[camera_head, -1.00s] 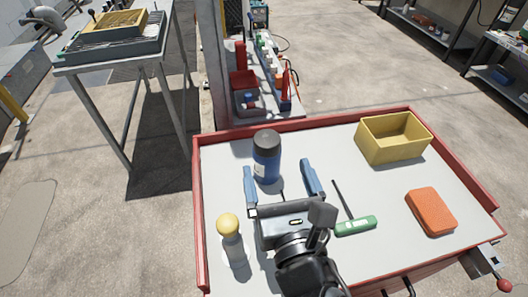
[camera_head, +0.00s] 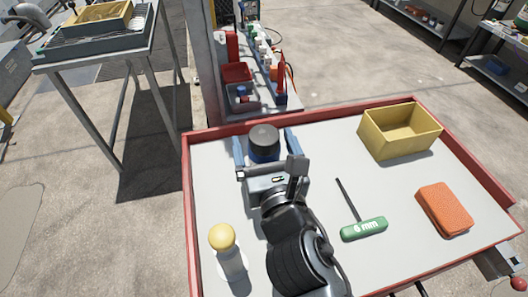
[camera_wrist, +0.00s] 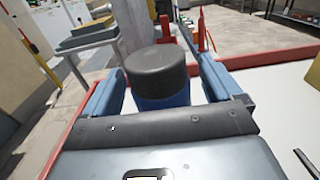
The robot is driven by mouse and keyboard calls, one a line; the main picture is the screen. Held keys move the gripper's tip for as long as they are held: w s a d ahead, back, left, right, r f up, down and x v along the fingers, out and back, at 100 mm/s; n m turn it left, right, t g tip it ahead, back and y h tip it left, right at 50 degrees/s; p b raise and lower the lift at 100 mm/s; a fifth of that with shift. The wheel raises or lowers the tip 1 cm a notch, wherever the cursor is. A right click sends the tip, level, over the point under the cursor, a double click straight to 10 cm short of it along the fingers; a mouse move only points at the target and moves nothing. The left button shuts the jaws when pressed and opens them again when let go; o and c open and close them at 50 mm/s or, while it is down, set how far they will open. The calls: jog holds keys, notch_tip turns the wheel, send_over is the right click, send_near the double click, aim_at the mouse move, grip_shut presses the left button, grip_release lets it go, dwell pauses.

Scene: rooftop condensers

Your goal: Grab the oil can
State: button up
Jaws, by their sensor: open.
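A blue can with a dark grey lid (camera_head: 264,140) stands upright near the back left of the red-rimmed cart top. I cannot read its label, so I take it as the oil can from its shape only. My gripper (camera_head: 266,134) is open, with one blue finger on each side of the can. In the wrist view the can (camera_wrist: 160,80) stands between the fingers of my gripper (camera_wrist: 160,68), with a narrow gap visible on both sides. The can's lower part is hidden behind my gripper's body.
A green-handled hex key (camera_head: 363,229), an orange sponge-like block (camera_head: 444,209) and a yellow bin (camera_head: 400,132) are to the right. The cart's red rim (camera_head: 184,200) surrounds the top.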

jog(key=shift+x, duration=1)
jog(key=c, duration=1.2)
jog(key=shift+c, duration=0.3)
jog(key=shift+r, duration=0.1)
